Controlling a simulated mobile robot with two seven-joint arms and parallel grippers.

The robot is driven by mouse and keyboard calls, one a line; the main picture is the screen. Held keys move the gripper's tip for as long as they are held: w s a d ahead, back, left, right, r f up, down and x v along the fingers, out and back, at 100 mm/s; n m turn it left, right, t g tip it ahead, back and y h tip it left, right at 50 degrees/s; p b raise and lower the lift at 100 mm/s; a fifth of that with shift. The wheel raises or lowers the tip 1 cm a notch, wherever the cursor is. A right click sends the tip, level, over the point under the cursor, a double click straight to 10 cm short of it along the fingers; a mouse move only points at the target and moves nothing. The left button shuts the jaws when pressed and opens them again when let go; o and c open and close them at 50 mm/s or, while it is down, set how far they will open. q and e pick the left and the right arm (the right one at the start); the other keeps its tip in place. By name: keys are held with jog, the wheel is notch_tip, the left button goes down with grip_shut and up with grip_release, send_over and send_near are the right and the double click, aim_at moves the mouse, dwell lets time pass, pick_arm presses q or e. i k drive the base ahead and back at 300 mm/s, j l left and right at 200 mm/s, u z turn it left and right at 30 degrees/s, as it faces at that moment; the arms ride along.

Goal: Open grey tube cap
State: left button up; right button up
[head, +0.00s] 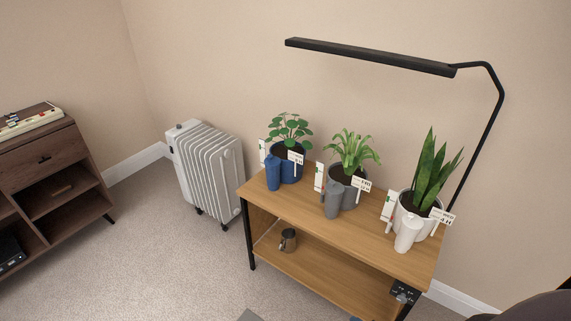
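The grey tube (332,200) stands upright on the wooden table top, in front of the middle potted plant (350,152). Its upper end appears closed, but it is too small to make out the cap clearly. A blue tube (273,173) stands to its left, in front of a blue pot. A white tube (407,235) stands to its right, in front of a white pot. Neither of my grippers shows in the head view.
Each pot holds a plant and a white label. A black lamp (370,57) arches over the table (296,216). A small pot (288,240) sits on the lower shelf. A white radiator (209,172) stands left; carpet (170,255) is clear in front.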

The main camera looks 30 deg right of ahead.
aim_at(333, 187)
jog(key=i+j+u, duration=0.1)
jog(key=i+u, duration=0.2)
jog(key=i, duration=0.3)
jog(key=i+u, duration=0.3)
jog(key=i, duration=0.25)
jog(key=i+z, duration=0.5)
jog(key=i+j+z, duration=0.25)
jog(key=z, duration=0.25)
jog(key=i+z, duration=0.15)
jog(key=z, duration=0.35)
jog(key=i+j+z, duration=0.15)
jog(key=z, duration=0.3)
jog(key=i+j+z, duration=0.1)
jog(key=j+z, duration=0.15)
jog(key=z, duration=0.25)
jog(key=i+j+z, duration=0.1)
jog(key=z, duration=0.35)
jog(key=j+z, duration=0.35)
jog(key=z, duration=0.15)
jog(key=i+j+z, duration=0.15)
jog(key=j+z, duration=0.65)
jog(key=i+l, duration=0.05)
